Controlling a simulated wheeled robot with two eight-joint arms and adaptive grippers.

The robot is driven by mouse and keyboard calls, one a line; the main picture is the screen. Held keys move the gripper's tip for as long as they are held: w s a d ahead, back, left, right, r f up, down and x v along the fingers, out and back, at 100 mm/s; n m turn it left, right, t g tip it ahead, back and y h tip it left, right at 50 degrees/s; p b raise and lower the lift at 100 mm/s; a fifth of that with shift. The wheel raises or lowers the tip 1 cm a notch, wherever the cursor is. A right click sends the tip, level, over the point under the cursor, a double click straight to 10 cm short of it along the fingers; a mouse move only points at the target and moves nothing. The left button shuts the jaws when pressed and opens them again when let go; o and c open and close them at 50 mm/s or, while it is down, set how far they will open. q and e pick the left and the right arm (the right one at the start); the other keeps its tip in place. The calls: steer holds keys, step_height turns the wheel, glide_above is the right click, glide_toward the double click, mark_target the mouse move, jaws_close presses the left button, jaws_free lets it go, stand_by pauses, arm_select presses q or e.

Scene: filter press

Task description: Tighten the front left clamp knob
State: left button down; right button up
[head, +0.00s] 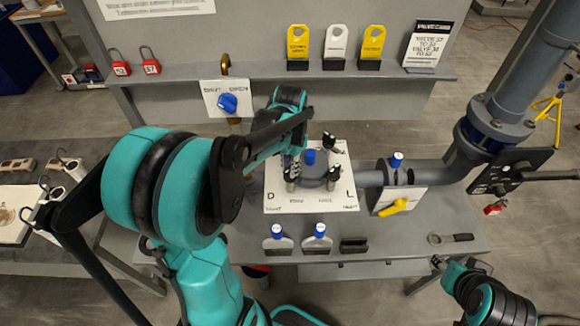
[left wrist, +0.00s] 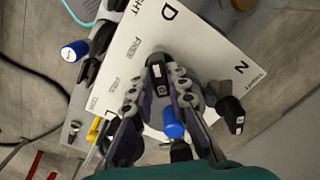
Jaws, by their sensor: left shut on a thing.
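The filter press is a round grey housing (head: 316,178) with a blue top knob (head: 310,157) on a white lettered plate (head: 310,206). The blue knob also shows in the left wrist view (left wrist: 173,122). The black front left clamp knob (left wrist: 157,76), on the D side, sits between the fingers of my left gripper (left wrist: 156,82), which is shut on it. In the head view my left gripper (head: 290,170) comes down at the housing's front left and partly hides the knob. Another black clamp knob (left wrist: 231,112) stands nearer the N. My right gripper (head: 440,264) is at lower right, apart from the press; its jaws are unclear.
A grey pipe with a blue-topped valve (head: 397,160) and a yellow handle (head: 400,205) stands right of the press. Blue-topped pieces (head: 278,234) stand along the front edge. A wrench (head: 450,239) lies at right. A shelf (head: 270,74) with tags runs behind.

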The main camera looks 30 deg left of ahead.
arm_select(q)
steer(key=c, duration=1.5)
jaws_free()
step_height(320, 180, up, 12)
steer(key=shift+r, duration=0.1)
steer(key=s+d+f+n+t+b, duration=0.1)
steer(key=s+d+f+t+b, duration=0.1)
steer(key=s+d+f+b, duration=0.1)
steer(key=s+d+f+n+t+b, duration=0.1)
steer(key=s+d+f+b, duration=0.3)
steer(key=f, duration=0.4)
steer(key=s+d+f+t+b, duration=0.3)
steer(key=f+t+b, duration=0.1)
steer(key=f, duration=0.2)
steer(key=shift+s+d+f+n+b, duration=0.15)
steer(key=shift+s+f+n+b, duration=0.1)
steer(key=shift+n+b, duration=0.15)
